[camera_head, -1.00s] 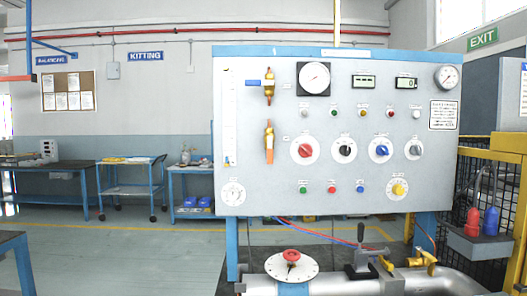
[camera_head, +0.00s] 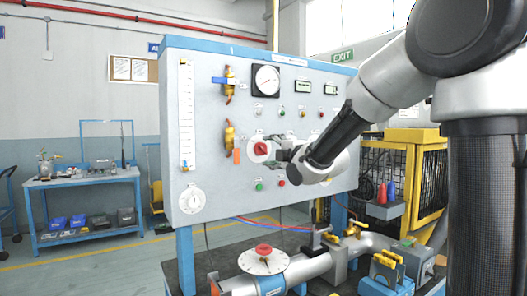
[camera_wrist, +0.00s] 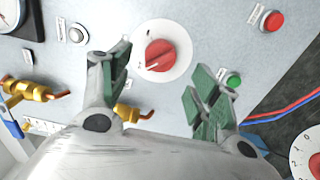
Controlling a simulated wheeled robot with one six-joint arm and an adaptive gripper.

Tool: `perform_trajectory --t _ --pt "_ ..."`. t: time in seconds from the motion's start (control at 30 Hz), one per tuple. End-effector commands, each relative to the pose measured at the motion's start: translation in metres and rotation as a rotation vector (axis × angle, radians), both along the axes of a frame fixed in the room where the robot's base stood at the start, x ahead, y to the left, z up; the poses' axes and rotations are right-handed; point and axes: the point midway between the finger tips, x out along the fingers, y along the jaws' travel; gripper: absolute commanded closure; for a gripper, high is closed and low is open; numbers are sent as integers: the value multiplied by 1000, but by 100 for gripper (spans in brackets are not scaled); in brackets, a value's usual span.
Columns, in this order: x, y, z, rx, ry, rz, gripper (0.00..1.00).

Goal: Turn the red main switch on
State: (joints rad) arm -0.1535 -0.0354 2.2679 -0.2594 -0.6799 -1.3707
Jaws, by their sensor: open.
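The red main switch (camera_head: 260,148) is a red rotary knob on a round white plate on the grey panel. In the wrist view the red knob (camera_wrist: 160,54) shows a white pointer mark toward its lower left. My gripper (camera_head: 282,152) is in front of the panel, just right of the knob in the head view. In the wrist view my gripper (camera_wrist: 160,72) is open, with green-padded fingers on either side of the knob plate and nothing between them. I cannot tell the exact gap to the knob. The neighbouring knobs are hidden behind my arm in the head view.
In the wrist view a green button (camera_wrist: 232,80) lies close to the right finger, and a red button (camera_wrist: 271,20) is farther up. Brass valves (camera_head: 229,135) stick out left of the switch.

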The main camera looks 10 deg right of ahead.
Motion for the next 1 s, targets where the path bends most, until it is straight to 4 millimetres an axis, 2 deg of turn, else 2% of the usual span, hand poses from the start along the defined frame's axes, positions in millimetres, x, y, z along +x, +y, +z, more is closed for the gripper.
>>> perform_trajectory --t 0.1,0.3,0.67,0.9,1.0 --pt "21 7 -1 1 3 1 38" --pt "45 15 -1 2 3 -1 38" --pt "51 16 0 2 3 -1 38" --pt "51 16 0 2 3 -2 82" --pt "51 16 0 3 3 -2 84"
